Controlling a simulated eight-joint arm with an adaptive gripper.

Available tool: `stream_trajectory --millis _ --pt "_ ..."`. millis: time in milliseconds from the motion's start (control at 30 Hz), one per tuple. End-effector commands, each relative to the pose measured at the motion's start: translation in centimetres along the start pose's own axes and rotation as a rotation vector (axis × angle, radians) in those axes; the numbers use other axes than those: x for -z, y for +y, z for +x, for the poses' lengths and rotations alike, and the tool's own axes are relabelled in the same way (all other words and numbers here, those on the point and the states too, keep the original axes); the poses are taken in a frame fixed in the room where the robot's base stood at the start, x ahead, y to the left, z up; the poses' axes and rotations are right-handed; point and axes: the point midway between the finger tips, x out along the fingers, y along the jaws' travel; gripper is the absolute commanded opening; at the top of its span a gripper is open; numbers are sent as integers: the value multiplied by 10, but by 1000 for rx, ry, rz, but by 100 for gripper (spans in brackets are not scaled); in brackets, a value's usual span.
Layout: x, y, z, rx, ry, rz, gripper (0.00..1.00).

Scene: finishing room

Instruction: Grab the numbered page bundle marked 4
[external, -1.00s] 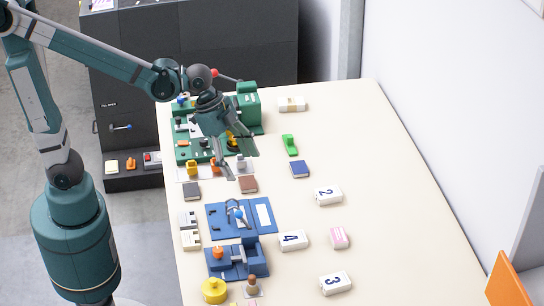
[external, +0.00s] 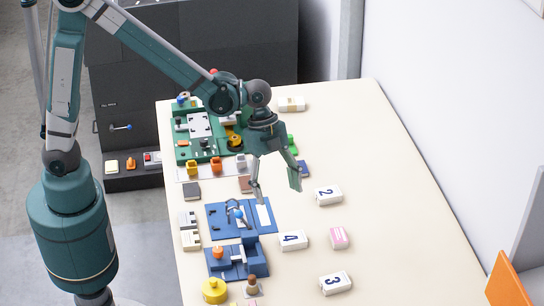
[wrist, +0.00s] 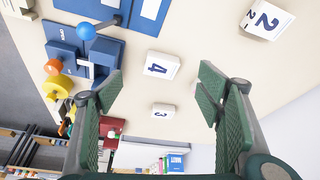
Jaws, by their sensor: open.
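The page bundle marked 4 (external: 293,240) is a white block with a dark numeral, lying flat on the cream table right of the blue fixture. In the wrist view the bundle marked 4 (wrist: 161,66) lies beyond and between my fingers. My gripper (external: 276,187) is open and empty, above the table and farther back than that bundle; its fingers also show in the wrist view (wrist: 160,98). The bundle marked 2 (external: 328,195) lies to the right of my gripper, and the bundle marked 3 (external: 335,283) lies nearer the front.
A pink and white block (external: 339,238) lies close to the right of bundle 4. A green fixture (external: 205,130) stands at the back left. The table's right side is clear.

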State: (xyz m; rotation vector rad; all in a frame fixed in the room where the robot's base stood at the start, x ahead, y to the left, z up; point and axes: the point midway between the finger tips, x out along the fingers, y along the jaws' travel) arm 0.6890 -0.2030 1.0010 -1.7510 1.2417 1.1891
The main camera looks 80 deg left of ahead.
Motion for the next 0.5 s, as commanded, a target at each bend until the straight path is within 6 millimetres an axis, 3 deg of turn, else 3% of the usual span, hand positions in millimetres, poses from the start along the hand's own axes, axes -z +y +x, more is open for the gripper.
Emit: stream_trajectory --millis 500 --pt "35 -13 55 -108 27 227 66"
